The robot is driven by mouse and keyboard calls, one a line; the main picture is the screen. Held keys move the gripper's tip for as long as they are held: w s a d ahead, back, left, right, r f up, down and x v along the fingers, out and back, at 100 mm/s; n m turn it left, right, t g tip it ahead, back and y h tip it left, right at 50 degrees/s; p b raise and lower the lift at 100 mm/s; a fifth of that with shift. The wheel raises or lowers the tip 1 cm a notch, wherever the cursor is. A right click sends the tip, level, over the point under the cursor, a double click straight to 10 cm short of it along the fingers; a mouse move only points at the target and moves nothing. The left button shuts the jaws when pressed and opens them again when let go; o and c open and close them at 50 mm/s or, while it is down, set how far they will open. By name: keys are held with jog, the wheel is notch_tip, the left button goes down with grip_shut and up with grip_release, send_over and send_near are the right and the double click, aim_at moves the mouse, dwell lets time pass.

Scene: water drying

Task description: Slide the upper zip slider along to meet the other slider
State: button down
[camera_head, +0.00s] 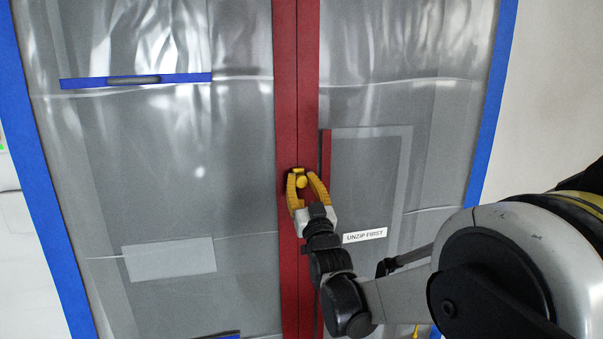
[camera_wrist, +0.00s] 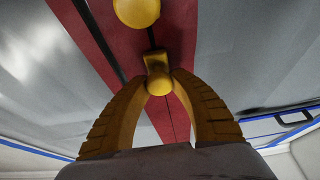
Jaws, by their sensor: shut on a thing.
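A red zip strip (camera_head: 298,60) runs down the middle of a translucent plastic sheet. My gripper (camera_head: 301,179) has its yellow fingers closed on a yellow zip slider (camera_head: 300,182) on this strip. In the wrist view, my gripper (camera_wrist: 158,83) grips the slider's round knob, and the slider's bracket (camera_wrist: 153,60) sits on the seam just beyond the fingertips. A second yellow knob (camera_wrist: 136,10), apparently the other slider, is close by at the top edge of the wrist view. It is cut off there, and I cannot pick it out clearly in the head view.
A shorter red strip (camera_head: 326,150) stands right of the main zip. A blue strip with a dark handle-like piece (camera_head: 135,80) is at the upper left. Blue tape (camera_head: 490,110) borders the sheet.

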aim_at(302, 196)
jog(key=shift+f+b, duration=1.05)
jog(key=shift+f, duration=1.1)
jog(key=c, duration=1.1)
grip_release()
jog(key=v, duration=1.2)
